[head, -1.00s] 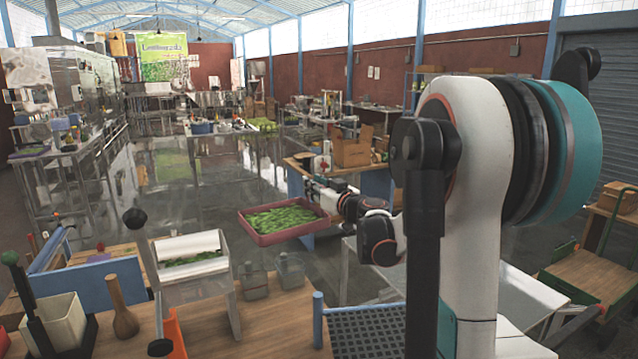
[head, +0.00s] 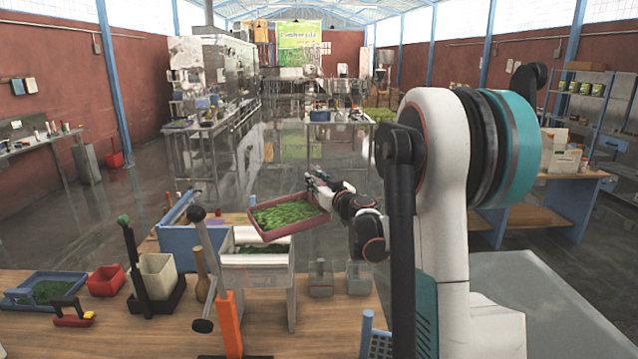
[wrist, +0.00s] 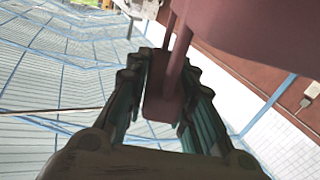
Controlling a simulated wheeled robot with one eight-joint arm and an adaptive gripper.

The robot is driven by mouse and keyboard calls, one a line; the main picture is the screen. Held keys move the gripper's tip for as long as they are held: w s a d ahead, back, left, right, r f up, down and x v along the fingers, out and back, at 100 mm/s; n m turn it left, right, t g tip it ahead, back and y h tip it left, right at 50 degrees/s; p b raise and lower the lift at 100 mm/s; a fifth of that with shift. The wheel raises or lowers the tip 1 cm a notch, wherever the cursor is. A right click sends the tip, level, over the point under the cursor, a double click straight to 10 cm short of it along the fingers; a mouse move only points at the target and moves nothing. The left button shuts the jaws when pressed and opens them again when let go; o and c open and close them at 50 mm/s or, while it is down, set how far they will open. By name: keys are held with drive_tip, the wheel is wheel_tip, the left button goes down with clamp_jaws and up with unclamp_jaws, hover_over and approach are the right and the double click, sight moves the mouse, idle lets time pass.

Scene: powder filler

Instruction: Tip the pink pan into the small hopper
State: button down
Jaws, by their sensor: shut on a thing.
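The pink pan (head: 296,229) holds green leaves and hangs in the air, slightly tilted, its left side lower in the head view. It appears above and behind the small hopper (head: 256,277), a pale box on legs with some green leaves inside. The pan's near edge overlaps the hopper's top in the picture; the gap between them cannot be told. My gripper (head: 318,183) is at the pan's far right side. In the wrist view my gripper (wrist: 163,108) is shut on the pan's handle (wrist: 161,105), and the pan's pink body (wrist: 255,35) fills the upper right.
A lever with black knobs (head: 208,245) stands just left of the hopper. Two grey translucent containers (head: 320,280) stand to its right. A cream bin (head: 158,276), a red box (head: 105,281) and a blue tray (head: 18,297) stand further left on the wooden table (head: 290,327).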

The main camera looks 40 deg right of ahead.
drive_tip(key=shift+w+a+r+n+p, duration=1)
drive_tip(key=shift+a+r+n+p, duration=4.5)
drive_tip(key=shift+a, duration=1.05)
drive_tip(key=shift+w+a+f+n+b, duration=0.75)
drive_tip(key=shift+a+n+b, duration=1.75)
drive_tip(key=shift+a, duration=3.25)
wheel_tip(320, 180, up, 8)
drive_tip(key=p, duration=0.5)
drive_tip(key=shift+r+p, duration=0.2)
drive_tip(key=shift+p, duration=0.2)
drive_tip(key=shift+w, duration=0.1)
